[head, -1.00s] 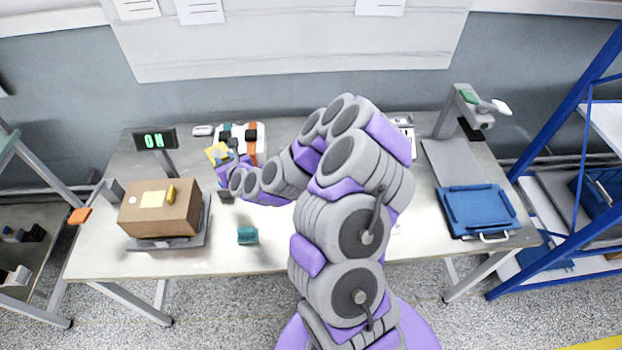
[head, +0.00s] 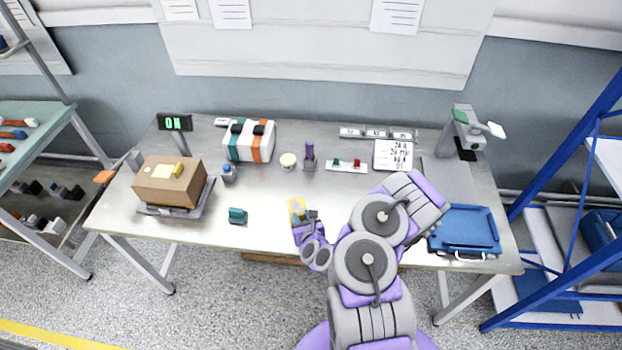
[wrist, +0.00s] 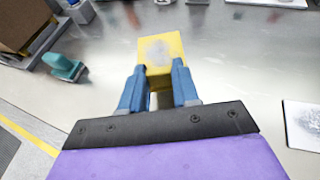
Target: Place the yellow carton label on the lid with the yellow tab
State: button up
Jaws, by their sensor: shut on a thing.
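My gripper (head: 306,216) is shut on a yellow carton label (head: 297,209), held above the front middle of the table. In the wrist view the label (wrist: 160,48) sticks out past the blue fingertips (wrist: 157,84) and has a grey smudged patch. A brown carton (head: 165,190) stands on a grey scale at the left. Its lid (head: 153,177) bears a small yellow tab (head: 178,168), a pale yellow square and a white round spot. The gripper and label are to the right of the carton, apart from it. Part of the carton (wrist: 22,24) shows in the wrist view.
A blue case (head: 465,230) lies right. The front middle table is largely clear.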

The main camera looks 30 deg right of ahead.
jog(key=shift+s+a+f, duration=0.1)
jog(key=shift+s, duration=0.2)
jog(key=shift+a+f+b, duration=0.1)
jog(key=shift+b, duration=0.25)
jog(key=shift+w+f+b, duration=0.1)
jog(key=shift+w+b, duration=0.3)
jog(key=shift+b, duration=0.2)
jog(key=shift+w+d+f+b, duration=0.1)
jog(key=shift+w+d+b, duration=0.2)
jog(key=shift+w+b, duration=0.65)
jog(key=d+b, duration=0.1)
jog(key=b, duration=0.1)
jog(key=w+d+b, duration=0.1)
jog(key=d+b, duration=0.1)
jog(key=b, duration=0.1)
jog(key=shift+w+d+f, duration=0.1)
jog(key=shift+w+f, duration=0.05)
jog(key=shift+w, duration=0.05)
jog(key=b, duration=0.3)
send_over(310, 197)
jog(key=shift+s+f, duration=0.2)
jog(key=shift+f, duration=0.15)
jog(key=shift+w+d, duration=0.15)
jog(key=shift+d, duration=0.1)
jog(key=shift+d+f, duration=0.15)
jog(key=shift+f, duration=0.35)
jog(key=f, duration=0.1)
jog(key=a+f+b, duration=0.1)
jog(key=shift+f, duration=0.3)
jog(key=shift+r, duration=0.15)
